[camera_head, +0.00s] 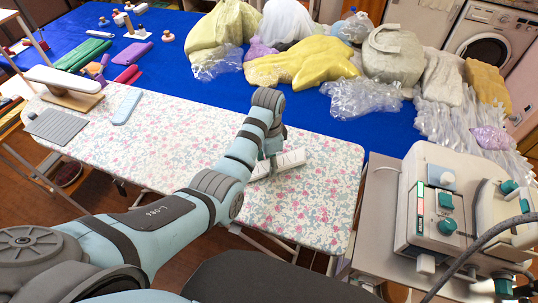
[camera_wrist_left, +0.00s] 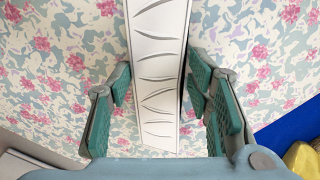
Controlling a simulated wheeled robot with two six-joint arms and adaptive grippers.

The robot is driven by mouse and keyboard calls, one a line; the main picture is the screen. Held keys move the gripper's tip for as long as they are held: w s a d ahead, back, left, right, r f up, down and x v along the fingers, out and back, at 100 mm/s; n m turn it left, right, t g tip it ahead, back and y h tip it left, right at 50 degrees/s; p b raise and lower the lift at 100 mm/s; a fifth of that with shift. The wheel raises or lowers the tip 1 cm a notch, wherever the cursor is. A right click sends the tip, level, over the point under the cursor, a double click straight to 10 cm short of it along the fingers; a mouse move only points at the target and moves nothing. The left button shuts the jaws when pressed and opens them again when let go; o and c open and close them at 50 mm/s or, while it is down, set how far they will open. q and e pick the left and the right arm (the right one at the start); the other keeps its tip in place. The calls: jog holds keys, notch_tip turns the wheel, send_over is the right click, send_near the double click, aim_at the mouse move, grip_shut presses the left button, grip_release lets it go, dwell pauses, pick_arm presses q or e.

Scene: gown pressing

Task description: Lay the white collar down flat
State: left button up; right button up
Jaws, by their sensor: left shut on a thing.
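The white collar (camera_head: 291,159) is a stiff white strip with grey curved stitch marks, low at the floral ironing board (camera_head: 185,140). My left gripper (camera_head: 269,162) is over the collar's middle in the head view, and its arm hides part of it. In the left wrist view the collar (camera_wrist_left: 158,75) runs lengthwise between the green pads of my left gripper (camera_wrist_left: 159,95). The gripper is shut on the collar. I cannot tell whether the collar touches the board. My right gripper is not in view.
A grey ribbed pad (camera_head: 57,126), a small sleeve board (camera_head: 64,80) and a light blue tool (camera_head: 127,107) are at the board's left. The blue table (camera_head: 200,92) behind carries bagged garments (camera_head: 305,62). A steam station (camera_head: 450,205) stands right. The board's middle is clear.

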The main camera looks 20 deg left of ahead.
pick_arm(q)
jog(key=shift+w+f, duration=0.1)
jog(key=shift+w, duration=0.05)
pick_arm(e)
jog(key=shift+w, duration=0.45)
pick_arm(q)
jog(key=shift+s, duration=0.2)
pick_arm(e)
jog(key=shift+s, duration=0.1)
pick_arm(q)
jog(key=shift+w+f, duration=0.1)
jog(key=shift+f, duration=0.4)
jog(key=o, duration=1.2)
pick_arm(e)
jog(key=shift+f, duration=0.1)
pick_arm(q)
jog(key=shift+r, duration=0.1)
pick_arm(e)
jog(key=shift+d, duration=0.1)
